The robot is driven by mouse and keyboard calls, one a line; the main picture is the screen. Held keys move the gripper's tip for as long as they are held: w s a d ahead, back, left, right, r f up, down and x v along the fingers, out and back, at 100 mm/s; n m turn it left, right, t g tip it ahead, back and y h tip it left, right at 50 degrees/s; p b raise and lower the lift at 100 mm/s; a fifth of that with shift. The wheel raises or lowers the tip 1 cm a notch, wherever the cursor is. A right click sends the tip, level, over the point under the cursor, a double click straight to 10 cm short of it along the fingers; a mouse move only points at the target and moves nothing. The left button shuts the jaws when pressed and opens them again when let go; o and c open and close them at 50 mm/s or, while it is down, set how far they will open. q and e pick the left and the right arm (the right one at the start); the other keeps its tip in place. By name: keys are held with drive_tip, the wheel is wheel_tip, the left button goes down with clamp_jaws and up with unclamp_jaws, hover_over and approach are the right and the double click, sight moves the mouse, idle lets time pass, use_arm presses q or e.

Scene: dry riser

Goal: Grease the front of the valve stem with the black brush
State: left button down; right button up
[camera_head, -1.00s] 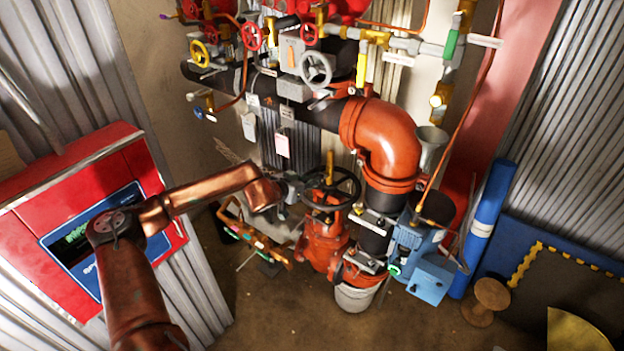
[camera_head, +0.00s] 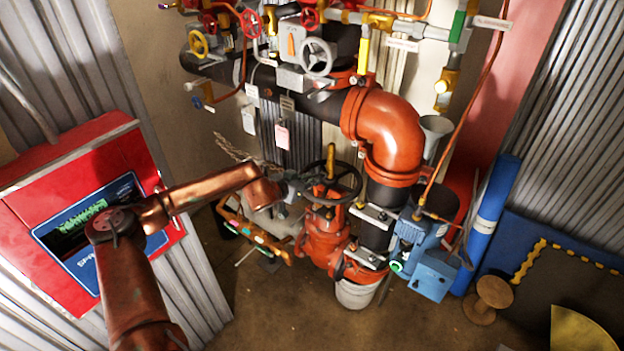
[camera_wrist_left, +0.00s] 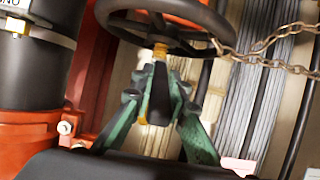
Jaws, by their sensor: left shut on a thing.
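The valve is an orange-red body (camera_head: 322,238) with a dark handwheel (camera_head: 352,203) on top. Its brass stem (camera_head: 331,158) stands up through the wheel, and a brass part of the stem shows below the wheel in the left wrist view (camera_wrist_left: 160,50). My left gripper (camera_head: 294,186) is at the left side of the handwheel. In the left wrist view its green fingers (camera_wrist_left: 160,90) are shut on a dark piece, the black brush (camera_wrist_left: 159,98), close below the wheel. The brush's tip is hard to make out, and I cannot tell whether it touches the stem. My right gripper is not in view.
A chain (camera_wrist_left: 270,55) hangs from the handwheel. A large orange elbow pipe (camera_head: 388,130) and a blue actuator box (camera_head: 428,278) stand right of the valve. A red cabinet (camera_head: 40,190) is at the left. A tool caddy (camera_head: 262,240) and a white bucket (camera_head: 355,294) are low down.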

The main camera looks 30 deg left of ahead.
sight(312, 177)
use_arm(q)
drive_tip(key=shift+r, duration=0.15)
drive_tip(key=shift+r+p, duration=0.8)
drive_tip(key=shift+r, duration=0.55)
drive_tip(key=shift+r+p, duration=0.8)
drive_tip(key=shift+r, duration=0.5)
drive_tip(key=shift+r+p, duration=0.95)
drive_tip(key=shift+r, duration=0.4)
